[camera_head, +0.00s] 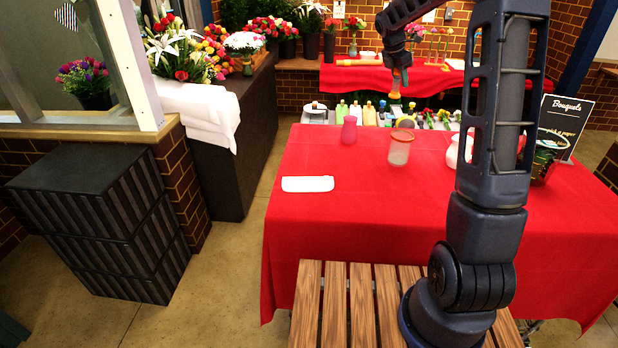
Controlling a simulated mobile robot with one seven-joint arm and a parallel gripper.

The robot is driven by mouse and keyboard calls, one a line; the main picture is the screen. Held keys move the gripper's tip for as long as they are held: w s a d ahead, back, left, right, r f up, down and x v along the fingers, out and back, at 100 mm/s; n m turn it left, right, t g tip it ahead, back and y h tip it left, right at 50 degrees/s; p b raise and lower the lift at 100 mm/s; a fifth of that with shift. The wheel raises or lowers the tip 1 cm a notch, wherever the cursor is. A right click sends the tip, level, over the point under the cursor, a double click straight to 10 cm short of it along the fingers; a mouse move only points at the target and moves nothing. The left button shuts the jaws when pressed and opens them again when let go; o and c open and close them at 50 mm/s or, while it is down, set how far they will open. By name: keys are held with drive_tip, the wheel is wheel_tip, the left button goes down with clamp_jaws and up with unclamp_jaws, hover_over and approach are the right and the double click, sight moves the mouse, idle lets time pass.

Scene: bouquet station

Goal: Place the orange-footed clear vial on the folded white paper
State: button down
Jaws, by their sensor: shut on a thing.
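My gripper (399,78) is above the far edge of the red-covered table, small in the view. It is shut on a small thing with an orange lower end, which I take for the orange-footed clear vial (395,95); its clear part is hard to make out. The vial hangs in the air, apart from the table. The folded white paper (307,184) lies flat and bare near the table's left edge, nearer to me and to the left of the gripper.
A pink cup (349,131) and a clear glass with an orange-brown rim (400,148) stand on the red table (360,220), right of the paper. A white vessel (453,152) and a black Bouquets sign (566,122) are at the right. The cloth around the paper is clear.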

drive_tip(key=s+a, duration=0.6)
drive_tip(key=a, duration=0.3)
drive_tip(key=s+a, duration=0.7)
drive_tip(key=a, duration=0.3)
hover_over(311, 183)
drive_tip(key=shift+n, duration=0.3)
wheel_tip(311, 183, down, 20)
drive_tip(key=shift+r, duration=0.2)
drive_tip(key=shift+f, duration=0.1)
drive_tip(key=c, duration=0.9)
unclamp_jaws()
drive_tip(key=v, duration=1.2)
drive_tip(key=shift+r, duration=0.25)
